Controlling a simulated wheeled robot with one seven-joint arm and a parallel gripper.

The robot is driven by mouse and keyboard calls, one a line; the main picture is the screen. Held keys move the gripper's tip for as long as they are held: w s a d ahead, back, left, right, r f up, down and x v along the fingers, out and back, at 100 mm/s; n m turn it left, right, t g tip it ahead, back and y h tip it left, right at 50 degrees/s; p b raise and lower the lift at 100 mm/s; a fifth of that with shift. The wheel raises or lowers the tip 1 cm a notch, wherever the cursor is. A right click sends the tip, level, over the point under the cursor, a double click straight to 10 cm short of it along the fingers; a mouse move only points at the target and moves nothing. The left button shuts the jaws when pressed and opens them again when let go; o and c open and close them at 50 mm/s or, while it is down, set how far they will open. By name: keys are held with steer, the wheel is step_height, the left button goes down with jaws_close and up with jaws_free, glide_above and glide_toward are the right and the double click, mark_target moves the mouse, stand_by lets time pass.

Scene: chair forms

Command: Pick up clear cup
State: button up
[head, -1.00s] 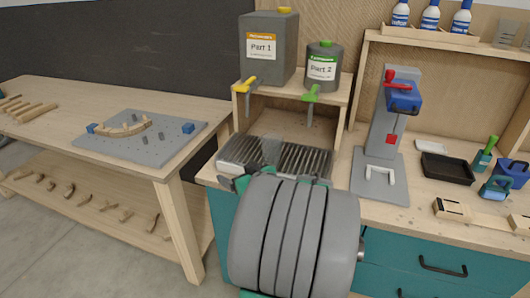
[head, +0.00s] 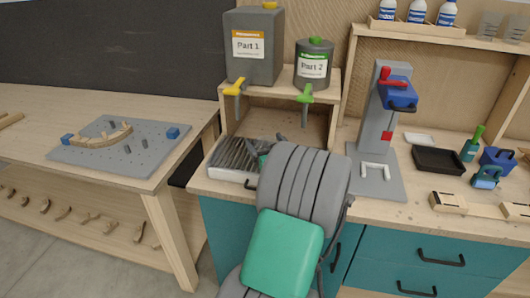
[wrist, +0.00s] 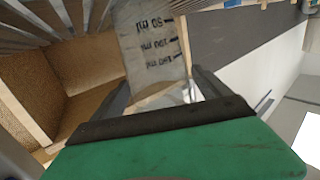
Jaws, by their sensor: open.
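The clear cup (wrist: 150,45), with dark volume marks, shows in the wrist view just beyond and between the fingers of my gripper (wrist: 163,78). The gripper is open, with one dark finger on each side of the cup's near end. I cannot tell whether either finger touches it. In the head view my own arm covers most of the gripper and hides the cup, over the slatted metal grate (head: 228,160) below the dispensers.
The Part 1 container (head: 252,65) and Part 2 container (head: 313,68), with yellow and green taps, stand on a wooden stand (head: 322,108) above the grate. A grey press (head: 380,125) stands to the right. More clear cups (head: 490,25) sit on the upper shelf.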

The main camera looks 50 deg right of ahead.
steer(key=shift+x, duration=1.2)
steer(key=shift+c, duration=0.6)
steer(key=c, duration=1)
